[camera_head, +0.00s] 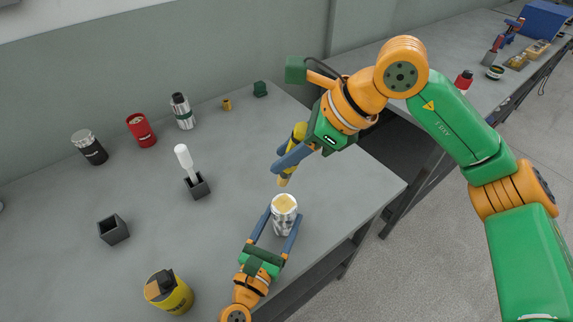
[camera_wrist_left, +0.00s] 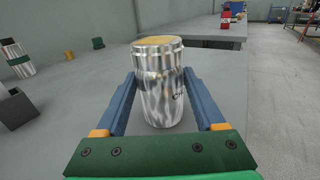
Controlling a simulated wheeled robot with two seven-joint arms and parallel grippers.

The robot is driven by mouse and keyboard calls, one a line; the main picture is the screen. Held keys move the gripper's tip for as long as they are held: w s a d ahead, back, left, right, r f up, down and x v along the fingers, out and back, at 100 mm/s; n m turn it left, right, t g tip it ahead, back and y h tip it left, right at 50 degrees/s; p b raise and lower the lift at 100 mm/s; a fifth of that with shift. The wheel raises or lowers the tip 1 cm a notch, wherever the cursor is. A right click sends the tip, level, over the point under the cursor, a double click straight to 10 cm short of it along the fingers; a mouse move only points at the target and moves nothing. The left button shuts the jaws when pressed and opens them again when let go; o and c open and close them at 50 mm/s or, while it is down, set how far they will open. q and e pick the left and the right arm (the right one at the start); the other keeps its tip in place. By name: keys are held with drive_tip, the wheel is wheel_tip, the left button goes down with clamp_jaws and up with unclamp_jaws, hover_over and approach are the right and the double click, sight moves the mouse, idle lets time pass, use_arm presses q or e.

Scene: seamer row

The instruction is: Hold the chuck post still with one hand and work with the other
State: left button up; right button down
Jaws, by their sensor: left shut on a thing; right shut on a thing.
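A silver cylinder with a tan top, which looks like the chuck post (camera_head: 285,222), stands upright near the table's right edge. My left gripper (camera_head: 281,214) is shut around its sides, one blue finger on each side; the left wrist view shows the post (camera_wrist_left: 160,90) between the fingers. My right gripper (camera_head: 287,160) is shut on a yellow tool (camera_head: 299,131), held tilted with its lower end (camera_head: 284,181) just above and behind the post. A gap shows between tool and post in the head view. The right gripper is not in the left wrist view.
On the grey table stand a white-handled tool in a dark holder (camera_head: 197,187), an empty dark holder (camera_head: 113,229), a yellow can (camera_head: 171,293), a red can (camera_head: 141,130), a black can (camera_head: 90,147) and a silver-green can (camera_head: 182,110). The table's middle is clear.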

idle(0.4)
use_arm(q)
drive_tip(key=o, duration=1.5)
drive_tip(key=v, duration=1.2)
